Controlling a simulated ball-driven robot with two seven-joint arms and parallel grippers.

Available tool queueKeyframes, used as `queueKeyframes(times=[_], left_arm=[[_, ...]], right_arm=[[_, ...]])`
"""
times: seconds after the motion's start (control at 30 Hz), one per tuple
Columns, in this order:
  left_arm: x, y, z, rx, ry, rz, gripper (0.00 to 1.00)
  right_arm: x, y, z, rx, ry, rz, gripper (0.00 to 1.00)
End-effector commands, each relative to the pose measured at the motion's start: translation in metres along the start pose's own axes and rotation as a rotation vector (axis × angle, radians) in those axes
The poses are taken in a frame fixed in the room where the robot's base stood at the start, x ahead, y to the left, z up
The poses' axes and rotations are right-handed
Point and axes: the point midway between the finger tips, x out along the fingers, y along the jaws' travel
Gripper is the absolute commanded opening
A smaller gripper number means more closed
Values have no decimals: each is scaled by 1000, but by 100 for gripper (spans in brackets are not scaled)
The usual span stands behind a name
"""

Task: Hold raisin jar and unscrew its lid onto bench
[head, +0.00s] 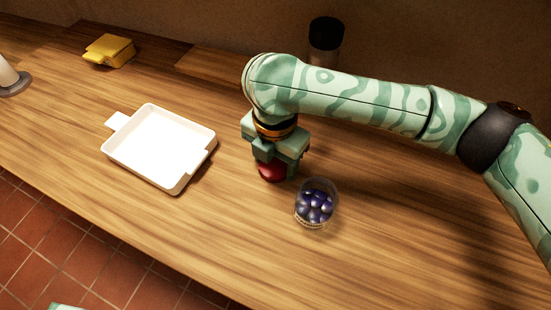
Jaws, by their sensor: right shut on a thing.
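A clear glass jar (316,204) stands upright on the wooden bench, right of centre. It is full of round dark blue-purple pieces and no lid shows on it. My right gripper (273,160) points down, left of the jar and apart from it. It is shut on a round red lid (271,172), partly hidden by the fingers. The lid is at or just above the bench top; I cannot tell whether it touches.
A white tray (122,154) with tabs lies to the left on the bench (235,240). A dark-lidded jar (326,40) stands behind my right arm. A grey round base (15,84) is at the left edge. The front bench is clear.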

Motion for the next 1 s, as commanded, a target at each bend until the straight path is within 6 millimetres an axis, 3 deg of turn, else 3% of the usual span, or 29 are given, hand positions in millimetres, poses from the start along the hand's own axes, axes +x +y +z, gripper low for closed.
queueKeyframes(times=[0.3,0.33,0.4,0.73,1.0], left_arm=[[-2,0,-2,-1,4,-1,89],[-2,0,-2,-1,4,-1,89],[-2,0,-1,-1,3,-1,89],[-1,0,0,-1,1,0,89],[-36,-4,-13,-1,42,-14,89]], right_arm=[[0,0,0,2,-3,1,31],[0,0,0,2,-3,1,64],[1,0,0,1,-3,1,80],[-3,0,0,0,-4,2,80],[-66,0,0,1,-13,6,80]])
